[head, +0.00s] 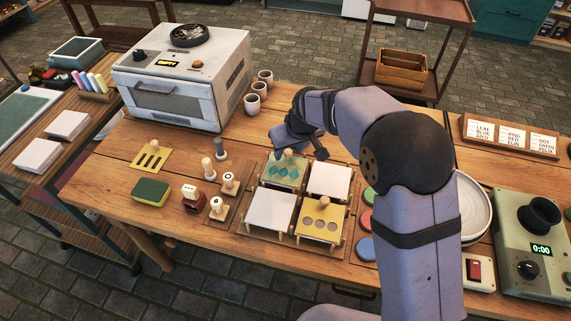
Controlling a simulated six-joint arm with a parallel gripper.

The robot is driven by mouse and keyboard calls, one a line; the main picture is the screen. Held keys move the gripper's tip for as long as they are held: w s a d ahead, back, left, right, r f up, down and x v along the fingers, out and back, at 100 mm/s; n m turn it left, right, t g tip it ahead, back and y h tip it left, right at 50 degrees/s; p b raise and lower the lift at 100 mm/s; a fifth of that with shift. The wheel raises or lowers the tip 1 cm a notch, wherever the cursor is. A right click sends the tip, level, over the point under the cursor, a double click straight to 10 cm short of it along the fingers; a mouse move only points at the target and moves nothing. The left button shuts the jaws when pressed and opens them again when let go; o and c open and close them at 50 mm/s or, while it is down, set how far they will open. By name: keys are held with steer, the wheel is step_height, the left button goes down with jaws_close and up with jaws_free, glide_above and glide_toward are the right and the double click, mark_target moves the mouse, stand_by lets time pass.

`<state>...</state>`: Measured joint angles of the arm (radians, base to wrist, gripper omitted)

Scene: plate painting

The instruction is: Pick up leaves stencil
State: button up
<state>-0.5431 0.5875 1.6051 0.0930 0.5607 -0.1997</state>
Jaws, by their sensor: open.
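The leaves stencil (284,174) is a teal plate with leaf-shaped cut-outs and a small knob. It lies in the back left place of a wooden tray (247,226) on the table. My gripper (299,151) is open just above the stencil's back edge, close to its knob. The arm reaches in from the right. The knob is partly covered by the gripper, and I cannot tell whether the fingers touch it.
A yellow stencil with round holes (322,221) and two white panels (270,212) (331,180) fill the other tray places. Stamps (217,207), a sponge (151,193) and a striped yellow stencil (151,158) lie left. An oven (181,78) and cups (252,104) stand behind.

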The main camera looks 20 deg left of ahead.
mark_target(289, 153)
jaws_close()
steer(key=shift+r, duration=0.15)
step_height(289, 153, up, 10)
steer(key=s+a+r+n+b, duration=0.2)
steer(key=s+a+b, duration=0.4)
steer(key=b, duration=0.5)
steer(key=s+d+f+m+b, duration=0.1)
steer(key=s+d+f+m, duration=0.1)
steer(key=s+d, duration=0.4)
steer(key=shift+s, duration=0.45)
